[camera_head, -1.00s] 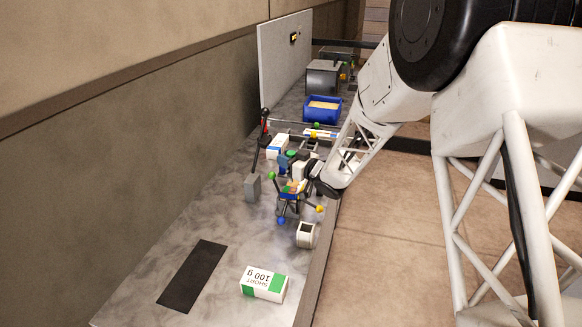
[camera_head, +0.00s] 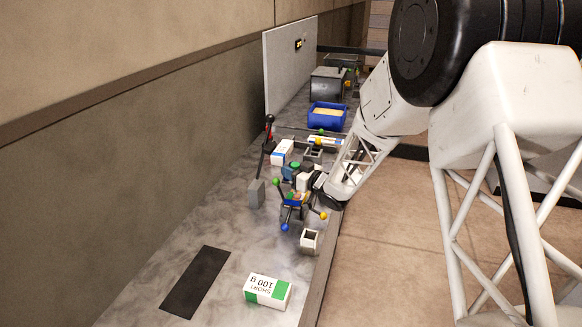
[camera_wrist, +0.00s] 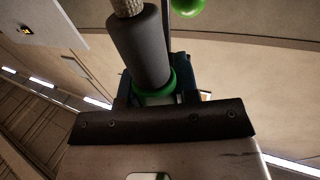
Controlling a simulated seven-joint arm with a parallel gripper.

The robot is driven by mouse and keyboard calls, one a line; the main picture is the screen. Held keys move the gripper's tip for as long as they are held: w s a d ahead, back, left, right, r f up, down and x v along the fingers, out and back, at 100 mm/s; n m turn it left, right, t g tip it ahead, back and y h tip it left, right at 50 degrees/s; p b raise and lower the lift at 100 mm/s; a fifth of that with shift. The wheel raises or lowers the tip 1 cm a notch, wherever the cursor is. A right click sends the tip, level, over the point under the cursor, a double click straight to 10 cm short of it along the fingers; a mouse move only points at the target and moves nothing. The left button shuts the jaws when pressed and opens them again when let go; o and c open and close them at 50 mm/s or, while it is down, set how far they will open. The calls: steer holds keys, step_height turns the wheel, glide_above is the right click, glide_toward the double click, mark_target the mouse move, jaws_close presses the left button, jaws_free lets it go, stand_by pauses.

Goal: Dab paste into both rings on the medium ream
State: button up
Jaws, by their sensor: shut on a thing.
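My gripper (camera_head: 297,172) is over the grey counter, partly hidden by my own wrist in the head view. In the wrist view its jaws (camera_wrist: 158,92) are shut on a dark grey cylindrical tool (camera_wrist: 140,45) with a green collar and a knurled end. A white box with a blue end (camera_head: 283,151) lies just behind and left of the gripper. A white and green box marked SHORT 100 g (camera_head: 267,291) lies at the front. I cannot tell which box is the medium ream, and no rings or paste can be made out.
A stand with coloured balls (camera_head: 296,203) is just in front of the gripper, beside a small open white holder (camera_head: 310,240). A blue bin (camera_head: 327,115) is farther back. A black mat (camera_head: 195,282) lies bare at front left.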

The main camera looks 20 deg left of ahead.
steer(key=shift+f, duration=1.35)
steer(key=shift+f, duration=0.7)
steer(key=shift+r, duration=0.15)
steer(key=shift+r, duration=2.35)
steer(key=shift+w+r, duration=0.1)
steer(key=shift+w+a+r+n+g+y, duration=0.1)
steer(key=shift+w+r+n+g+y, duration=0.2)
steer(key=shift+n+g, duration=1.05)
steer(key=shift+w+d+n+g+y, duration=0.1)
steer(key=shift+w+n+g, duration=0.5)
steer(key=shift+g, duration=1.25)
steer(key=shift+w+a+r+n+g+y, duration=0.1)
steer(key=shift+w+r+n+g+y, duration=0.1)
steer(key=shift+n+g, duration=1.2)
steer(key=shift+m, duration=0.25)
